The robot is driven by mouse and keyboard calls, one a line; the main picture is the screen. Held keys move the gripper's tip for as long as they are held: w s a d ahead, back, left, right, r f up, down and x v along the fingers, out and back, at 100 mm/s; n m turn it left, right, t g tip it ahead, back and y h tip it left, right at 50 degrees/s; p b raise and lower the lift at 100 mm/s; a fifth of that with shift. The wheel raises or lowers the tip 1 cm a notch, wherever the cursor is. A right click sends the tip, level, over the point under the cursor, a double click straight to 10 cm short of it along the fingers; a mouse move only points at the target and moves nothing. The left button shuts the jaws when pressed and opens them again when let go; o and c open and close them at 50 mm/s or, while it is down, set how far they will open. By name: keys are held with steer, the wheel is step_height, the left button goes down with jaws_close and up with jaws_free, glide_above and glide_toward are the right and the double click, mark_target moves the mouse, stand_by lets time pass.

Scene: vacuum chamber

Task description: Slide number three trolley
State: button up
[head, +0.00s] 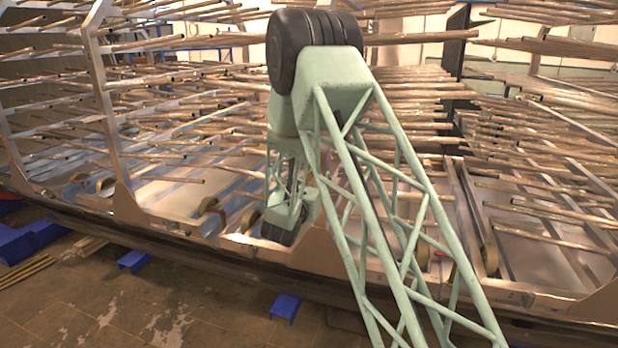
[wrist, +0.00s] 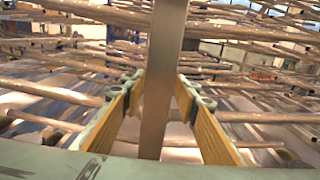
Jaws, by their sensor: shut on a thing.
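In the wrist view, my gripper (wrist: 158,84) has its two yellow-padded fingers on either side of an upright metal post (wrist: 164,40). It is shut on this post, which belongs to a trolley rack. In the head view my green lattice arm reaches toward the trolleys and hides the gripper and the post. A trolley base plate (head: 318,252) shows just below the arm's far end. The trolleys carry many rows of long horizontal rods. I cannot read any trolley number.
Another upright post (head: 103,95) stands to the left. Rods (head: 440,105) stick out densely at many heights. A dark rail (head: 170,243) runs along the front of the trolley bases. Blue blocks (head: 284,307) lie on the brown tiled floor (head: 130,310), which is mostly clear at lower left.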

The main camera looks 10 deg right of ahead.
steer(key=v, duration=0.4)
steer(key=shift+a+b, duration=0.1)
steer(key=shift+b, duration=0.25)
steer(key=shift+o, duration=0.2)
steer(key=shift+s+a+r, duration=0.1)
steer(key=shift+s+a, duration=0.05)
steer(key=shift+s, duration=0.15)
steer(key=shift+w, duration=0.1)
steer(key=shift+c, duration=0.2)
steer(key=o, duration=0.7)
steer(key=shift+w, duration=0.1)
steer(key=o, duration=0.5)
steer(key=shift+c, duration=0.2)
steer(key=v, duration=1.2)
